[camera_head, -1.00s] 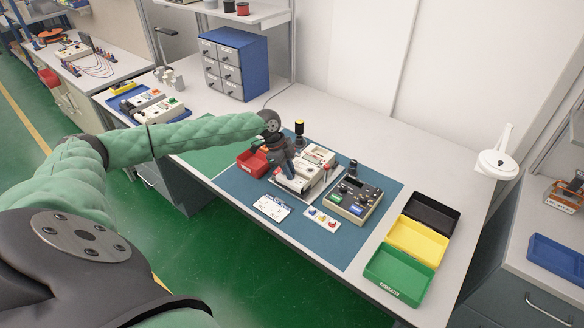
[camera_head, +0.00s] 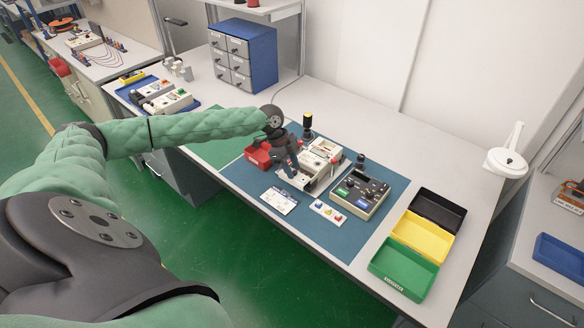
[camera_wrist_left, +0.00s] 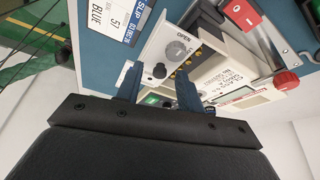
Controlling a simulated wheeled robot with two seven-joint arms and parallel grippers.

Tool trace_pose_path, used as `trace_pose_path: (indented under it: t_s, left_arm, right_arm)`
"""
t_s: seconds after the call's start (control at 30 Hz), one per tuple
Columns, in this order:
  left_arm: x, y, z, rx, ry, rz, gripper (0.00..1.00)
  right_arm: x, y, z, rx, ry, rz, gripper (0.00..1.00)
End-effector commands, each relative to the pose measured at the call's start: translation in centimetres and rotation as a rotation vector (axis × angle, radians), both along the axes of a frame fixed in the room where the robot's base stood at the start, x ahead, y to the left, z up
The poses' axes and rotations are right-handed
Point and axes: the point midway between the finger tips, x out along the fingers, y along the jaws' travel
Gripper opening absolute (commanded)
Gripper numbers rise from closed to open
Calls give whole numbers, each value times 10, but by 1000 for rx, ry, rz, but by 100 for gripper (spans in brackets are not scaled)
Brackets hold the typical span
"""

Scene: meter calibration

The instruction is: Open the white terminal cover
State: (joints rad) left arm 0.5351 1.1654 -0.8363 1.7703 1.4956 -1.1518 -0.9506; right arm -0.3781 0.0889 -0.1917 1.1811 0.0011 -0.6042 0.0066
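The meter (camera_head: 325,150) lies on the blue mat, and its off-white body with a display also shows in the left wrist view (camera_wrist_left: 225,65). The white terminal cover (camera_head: 296,180) is at its near end. In the left wrist view the cover (camera_wrist_left: 165,38) carries a dial marked OPEN and a small black knob. Brass parts show beside its edge. My left gripper (camera_head: 291,168) is over this end of the meter. In the wrist view its two dark blue fingers (camera_wrist_left: 158,88) are apart, with nothing clearly held between them. Whether they touch the cover is unclear. My right gripper is out of view.
A red bin (camera_head: 258,156) sits left of the meter. A control box (camera_head: 360,195) stands to its right. A label card (camera_head: 280,200) and a small button panel (camera_head: 328,212) lie in front. Green (camera_head: 405,275), yellow and black trays line the right side.

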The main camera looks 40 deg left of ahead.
Motion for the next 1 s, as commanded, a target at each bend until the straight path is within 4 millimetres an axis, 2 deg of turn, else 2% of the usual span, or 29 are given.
trace_pose_path:
  t_s: [0.07, 0.1, 0.23, 0.6, 1.0]
  left_arm:
    - [0, 3, 4, 1, -1, 0, 38]
    - [0, 4, 8, 1, -2, 0, 38]
    - [-2, 11, 23, 2, -2, 1, 38]
    - [-6, 27, 63, 0, -1, 0, 38]
    - [-6, 29, 70, 0, 0, 0, 38]
  right_arm:
    - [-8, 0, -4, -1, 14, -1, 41]
    - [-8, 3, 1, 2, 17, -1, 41]
    - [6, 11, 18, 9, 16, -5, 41]
    - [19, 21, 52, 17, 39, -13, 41]
    - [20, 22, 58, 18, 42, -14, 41]
